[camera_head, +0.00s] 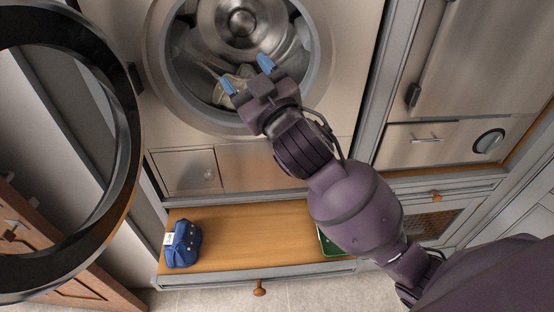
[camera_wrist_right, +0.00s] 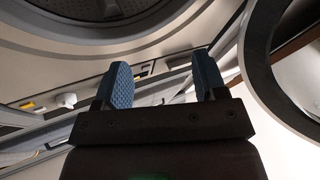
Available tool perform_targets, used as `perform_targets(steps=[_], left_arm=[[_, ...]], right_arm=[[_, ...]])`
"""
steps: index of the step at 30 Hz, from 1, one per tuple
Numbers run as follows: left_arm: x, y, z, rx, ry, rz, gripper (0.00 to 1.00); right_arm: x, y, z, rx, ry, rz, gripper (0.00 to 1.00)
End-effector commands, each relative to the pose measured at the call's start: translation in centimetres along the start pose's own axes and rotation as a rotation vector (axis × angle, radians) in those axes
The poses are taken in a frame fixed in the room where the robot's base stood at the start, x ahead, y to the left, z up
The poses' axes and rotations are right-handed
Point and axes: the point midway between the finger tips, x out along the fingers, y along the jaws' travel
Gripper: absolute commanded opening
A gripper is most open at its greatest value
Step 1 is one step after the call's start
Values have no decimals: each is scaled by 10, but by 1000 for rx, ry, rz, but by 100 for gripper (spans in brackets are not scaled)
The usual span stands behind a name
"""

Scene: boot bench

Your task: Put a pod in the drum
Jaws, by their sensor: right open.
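The drum (camera_head: 284,52) is a steel washer drum behind a round opening, with its door swung open to the left. Pale, crumpled cloth-like stuff (camera_head: 232,96) shows low inside it. My right gripper (camera_head: 247,75) is open in front of the opening, its two blue fingers apart over the drum's lower part. The right wrist view shows the gap between the fingers (camera_wrist_right: 163,83) empty. I cannot make out a loose pod for certain. A blue pouch-like item (camera_head: 183,244) with a white label lies on the wooden bench, well below the gripper. My left gripper is out of view.
The round door (camera_head: 128,165) fills the left side. The wooden bench (camera_head: 250,238) below the washer is mostly bare. A green item (camera_head: 328,243) there is partly hidden by my right arm. Cabinets with a dark knob (camera_head: 488,141) stand at right.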

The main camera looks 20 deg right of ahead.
Motion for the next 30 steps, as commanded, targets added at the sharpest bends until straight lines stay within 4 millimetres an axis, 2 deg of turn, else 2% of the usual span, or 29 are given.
perform_targets(steps=[6, 15, 30], left_arm=[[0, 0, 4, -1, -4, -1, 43], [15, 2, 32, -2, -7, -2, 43], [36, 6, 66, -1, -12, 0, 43]], right_arm=[[-28, -13, -15, 3, -3, 1, 65], [-39, -16, 39, 53, -128, 1, 65], [-60, -24, 116, 139, -311, 8, 65]])
